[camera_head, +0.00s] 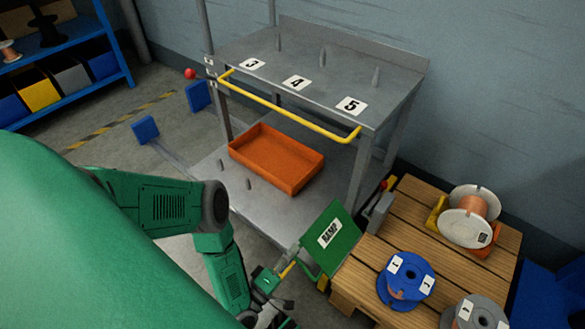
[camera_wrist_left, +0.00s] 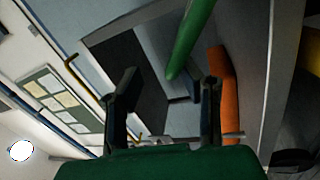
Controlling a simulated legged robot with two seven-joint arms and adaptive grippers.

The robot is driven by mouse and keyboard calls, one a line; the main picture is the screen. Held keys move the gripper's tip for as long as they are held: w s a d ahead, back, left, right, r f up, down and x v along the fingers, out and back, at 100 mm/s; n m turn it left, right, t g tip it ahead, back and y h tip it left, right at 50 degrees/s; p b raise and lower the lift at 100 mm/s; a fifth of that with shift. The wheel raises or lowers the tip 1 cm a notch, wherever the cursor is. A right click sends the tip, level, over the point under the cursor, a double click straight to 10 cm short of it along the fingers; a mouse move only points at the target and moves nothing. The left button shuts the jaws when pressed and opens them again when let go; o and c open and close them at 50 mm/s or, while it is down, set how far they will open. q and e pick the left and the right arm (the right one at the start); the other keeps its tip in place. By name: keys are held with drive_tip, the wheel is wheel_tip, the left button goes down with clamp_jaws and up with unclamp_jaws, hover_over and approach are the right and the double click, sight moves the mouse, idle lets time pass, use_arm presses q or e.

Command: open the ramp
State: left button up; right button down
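The ramp (camera_head: 322,248) is a green panel with a white RAMP label, tilted up at the front right corner of the grey cart's lower shelf (camera_head: 262,215). My left gripper (camera_head: 281,264) is just left of the ramp, low by the shelf corner, its fingers small and hard to make out in the head view. In the left wrist view its two dark fingers (camera_wrist_left: 163,98) stand apart with nothing gripped between them. A green bar-like edge (camera_wrist_left: 192,40), likely the ramp, shows ahead near the right finger; contact cannot be told. My right gripper is not in view.
An orange tray (camera_head: 268,168) sits on the lower shelf. The cart has a yellow handle bar (camera_head: 290,108). A wooden pallet table (camera_head: 385,240) with several spools stands at right, close to the ramp. A red-tipped lever (camera_head: 385,186) stands beside it.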

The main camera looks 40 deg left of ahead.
use_arm(q)
drive_tip(key=shift+r, duration=0.85)
drive_tip(key=shift+a, duration=0.1)
drive_tip(key=a+r+p+v, duration=0.1)
drive_tip(key=p+v, duration=0.3)
drive_tip(key=v, duration=1.2)
drive_tip(key=shift+s+a+p, duration=0.2)
drive_tip(key=shift+a+p, duration=0.1)
drive_tip(key=shift+p, duration=0.1)
drive_tip(key=shift+w, duration=0.3)
idle(0.3)
